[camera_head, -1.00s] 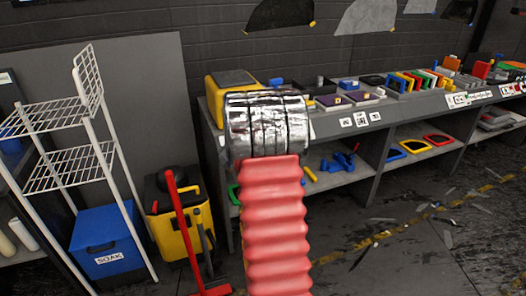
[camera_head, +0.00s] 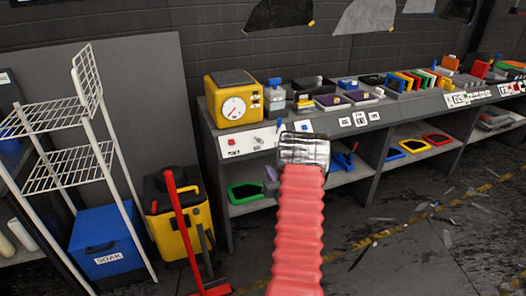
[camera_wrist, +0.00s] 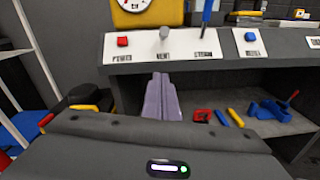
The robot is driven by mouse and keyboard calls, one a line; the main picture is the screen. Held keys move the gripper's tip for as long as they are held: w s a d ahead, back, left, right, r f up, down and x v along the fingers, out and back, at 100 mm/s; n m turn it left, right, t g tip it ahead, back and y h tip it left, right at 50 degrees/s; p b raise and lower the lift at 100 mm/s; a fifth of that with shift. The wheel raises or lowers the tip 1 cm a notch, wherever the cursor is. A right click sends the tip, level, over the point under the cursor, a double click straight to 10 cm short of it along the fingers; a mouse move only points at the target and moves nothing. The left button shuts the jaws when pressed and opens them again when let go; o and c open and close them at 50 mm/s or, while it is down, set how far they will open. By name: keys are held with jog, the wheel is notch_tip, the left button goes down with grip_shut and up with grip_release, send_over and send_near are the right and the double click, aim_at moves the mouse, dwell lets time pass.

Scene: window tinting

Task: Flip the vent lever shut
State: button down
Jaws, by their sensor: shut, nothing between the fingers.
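The vent lever (camera_wrist: 164,34) is a short light-grey stub above the VENT label on the white control panel (camera_wrist: 133,44) in the wrist view. It stands between a red button and a blue lever. Which way it is flipped is hard to tell. The panel also shows in the head view (camera_head: 232,153), where the lever is too small to make out well. My gripper (camera_wrist: 163,77) points forward in the wrist view, its greyish-purple fingers together and empty. The fingertips appear below the VENT label, apart from the lever. In the head view my red arm hides most of the gripper.
The red POWER button (camera_wrist: 123,41), blue STEAM lever (camera_wrist: 206,12) and blue button (camera_wrist: 250,37) flank the vent lever. A yellow gauge box (camera_head: 233,99) stands above the panel. The shelf below holds a blue tool (camera_wrist: 270,110). A white wire rack (camera_head: 70,160) stands left.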

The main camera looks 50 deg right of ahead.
aim_at(259, 140)
jog(key=shift+w, duration=0.1)
jog(key=w+d+r, duration=0.3)
jog(key=w+d, duration=0.3)
jog(key=w, duration=0.2)
jog(key=shift+w+d+r, duration=0.15)
jog(key=shift+w+d, duration=0.25)
dwell(0.4)
jog(key=shift+s+r, duration=0.1)
dwell(0.4)
jog(key=shift+d+r+g, duration=0.1)
jog(key=shift+g, duration=0.2)
